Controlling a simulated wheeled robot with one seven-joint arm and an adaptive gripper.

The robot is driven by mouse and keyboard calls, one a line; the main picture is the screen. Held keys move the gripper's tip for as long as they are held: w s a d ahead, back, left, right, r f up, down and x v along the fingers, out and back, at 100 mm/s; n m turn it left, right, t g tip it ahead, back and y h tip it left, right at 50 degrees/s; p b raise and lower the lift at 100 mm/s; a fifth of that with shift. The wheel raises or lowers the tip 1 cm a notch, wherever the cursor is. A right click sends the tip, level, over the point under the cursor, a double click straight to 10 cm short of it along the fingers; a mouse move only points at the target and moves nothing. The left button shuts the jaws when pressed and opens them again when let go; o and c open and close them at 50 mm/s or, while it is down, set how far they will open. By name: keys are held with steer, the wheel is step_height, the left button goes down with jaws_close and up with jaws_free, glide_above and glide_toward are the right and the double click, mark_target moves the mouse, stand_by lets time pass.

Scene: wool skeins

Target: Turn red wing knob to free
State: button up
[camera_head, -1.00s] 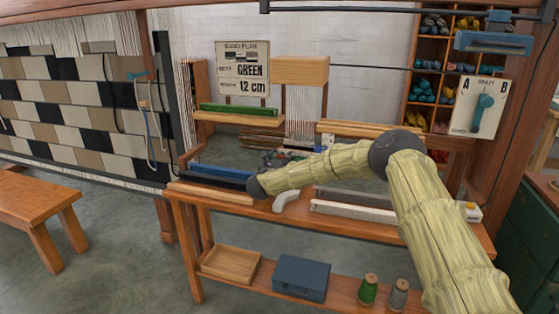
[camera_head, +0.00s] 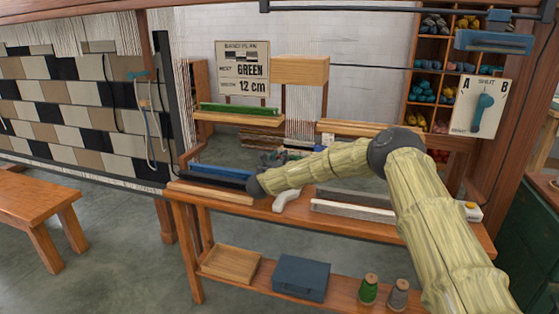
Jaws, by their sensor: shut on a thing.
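My arm reaches from the lower right over the wooden bench, and its forearm crosses in front of the work area. My gripper (camera_head: 272,159) shows only as a small dark grey shape just behind the forearm, at the back of the bench. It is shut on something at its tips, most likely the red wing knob. The knob itself cannot be made out; the gripper and forearm hide that spot. Whether the knob stands at free or locked cannot be read.
The bench (camera_head: 240,209) carries a blue bar (camera_head: 222,171) at left and a long grey-white rail (camera_head: 352,212) at right. A panel (camera_head: 467,122) with a blue lever (camera_head: 482,112) stands at right. A blue box (camera_head: 301,278) sits on the lower shelf.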

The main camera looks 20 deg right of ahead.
steer(key=n, duration=0.4)
steer(key=shift+a, duration=0.1)
steer(key=n, duration=0.4)
steer(key=shift+w+p, duration=0.1)
steer(key=shift+p, duration=0.3)
steer(key=n+p, duration=0.1)
steer(key=n, duration=0.4)
steer(key=shift+a+p, duration=0.1)
steer(key=shift+p, duration=0.2)
steer(key=shift+f+n+p, duration=0.15)
steer(key=shift+n+p, duration=0.25)
steer(key=shift+n, duration=1.2)
steer(key=o, duration=1)
